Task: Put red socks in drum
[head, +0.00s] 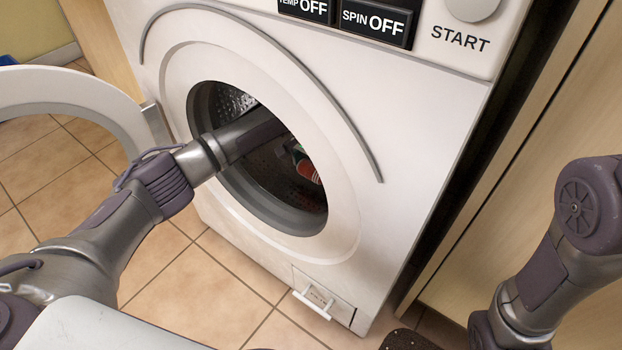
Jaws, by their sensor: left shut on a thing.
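The washing machine's drum (232,100) is open at the front. My left arm reaches through the round opening. My left gripper (297,155) is inside the drum, deep in shadow, and only partly visible. It is shut on a small red item (308,171), which looks like the red socks. Its full shape is hidden by the gripper and the dark. My right arm stands at the right edge, and its gripper is out of the picture.
The round door (75,92) is swung open to the left. The START button (472,8) and displays are above. A small lower flap (318,302) has a handle. A wooden panel (520,150) stands at the right. Tiled floor (215,290) lies in front.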

